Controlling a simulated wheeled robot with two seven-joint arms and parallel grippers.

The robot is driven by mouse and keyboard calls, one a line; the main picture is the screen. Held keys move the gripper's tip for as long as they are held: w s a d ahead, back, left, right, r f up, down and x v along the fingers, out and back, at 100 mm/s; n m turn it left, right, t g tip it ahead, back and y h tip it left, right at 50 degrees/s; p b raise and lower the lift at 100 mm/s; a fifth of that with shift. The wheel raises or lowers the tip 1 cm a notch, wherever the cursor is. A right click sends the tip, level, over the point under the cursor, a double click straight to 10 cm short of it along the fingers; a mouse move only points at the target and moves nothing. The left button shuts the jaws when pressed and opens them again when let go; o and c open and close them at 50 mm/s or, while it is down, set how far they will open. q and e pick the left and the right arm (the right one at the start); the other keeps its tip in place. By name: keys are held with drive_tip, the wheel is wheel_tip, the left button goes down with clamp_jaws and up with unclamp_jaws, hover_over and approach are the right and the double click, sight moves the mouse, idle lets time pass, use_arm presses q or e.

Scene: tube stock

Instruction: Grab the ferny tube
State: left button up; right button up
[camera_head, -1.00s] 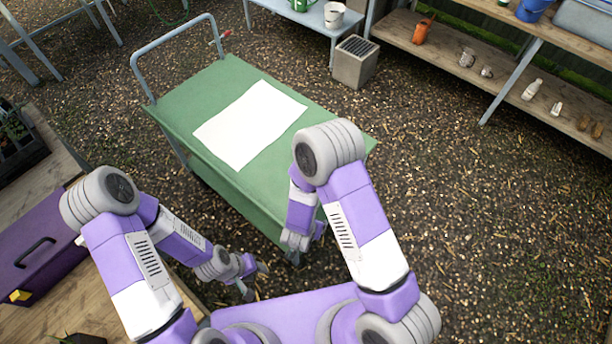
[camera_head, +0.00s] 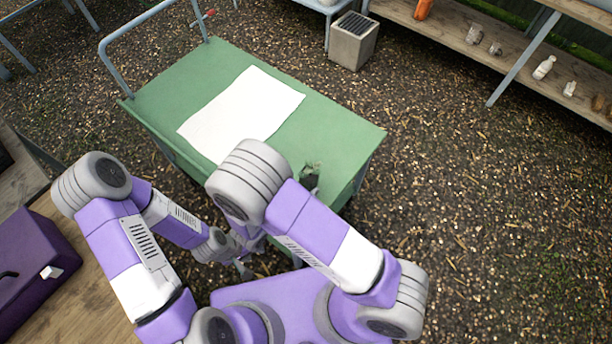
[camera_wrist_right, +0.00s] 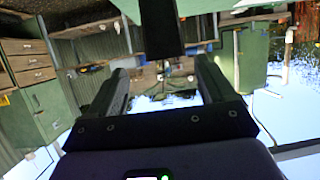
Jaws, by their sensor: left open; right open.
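A small dark tube with green ferny leaves (camera_head: 311,176) stands on the green cart top (camera_head: 345,135), near the cart's right end and just right of my right arm's grey joint. Its lower part is partly hidden by my arm. In the right wrist view, which is upside down, a dark upright shape, probably the tube (camera_wrist_right: 160,30), comes from the green surface at the top, between and beyond the fingers. My right gripper (camera_wrist_right: 163,74) is open and empty; my arm hides it in the head view. My left gripper (camera_head: 243,268) is open, low beside the cart, apart from the tube.
A white sheet (camera_head: 235,110) lies flat on the cart. A wooden bench with a purple box (camera_head: 35,265) is at the left. A shelf (camera_head: 455,55) with bottles and small pots stands at the upper right. Open ground lies right of the cart.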

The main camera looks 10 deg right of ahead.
sight(312, 173)
drive_tip(key=shift+w+f+b, duration=0.45)
drive_tip(key=shift+w+f, duration=0.2)
drive_tip(key=shift+f, duration=0.3)
drive_tip(key=b+x, duration=0.2)
drive_tip(key=x, duration=0.5)
drive_tip(key=shift+w+d+f, duration=0.1)
drive_tip(key=shift+d, duration=0.1)
use_arm(q)
drive_tip(key=f, duration=0.2)
drive_tip(key=w+f, duration=0.1)
drive_tip(key=f, duration=0.1)
drive_tip(key=shift+w, duration=0.1)
use_arm(e)
drive_tip(key=shift+c, duration=0.4)
drive_tip(key=c, duration=1.1)
